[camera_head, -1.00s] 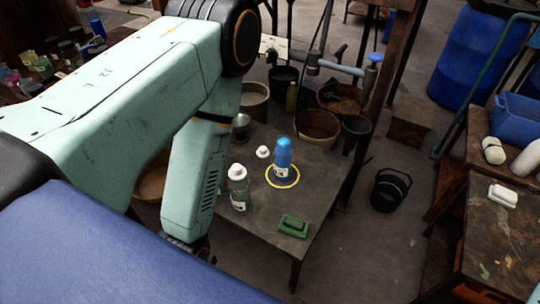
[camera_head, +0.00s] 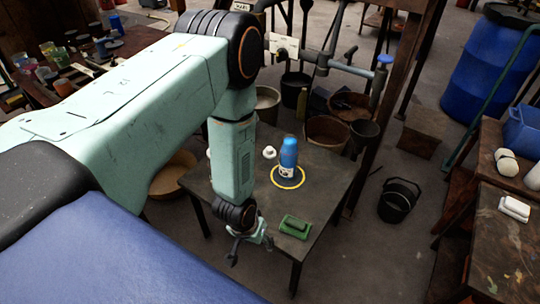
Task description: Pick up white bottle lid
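A small white lid (camera_head: 269,152) sits on the dark table (camera_head: 268,205), just left of a blue bottle (camera_head: 288,158). The blue bottle stands upright inside a yellow ring (camera_head: 288,184) on the tabletop. My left gripper (camera_head: 251,252) is at the table's near edge, below and well short of the lid. Its fingers are spread apart with nothing visible between them. My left forearm covers the part of the table where a white-capped bottle stood earlier; a small white patch (camera_head: 208,153) shows at the forearm's left side. My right gripper is out of view.
A green block-like item (camera_head: 294,227) lies near the table's front right corner, close to my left gripper. Brown pots (camera_head: 326,132) stand at the table's back. A black bucket (camera_head: 398,200) is on the floor to the right.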

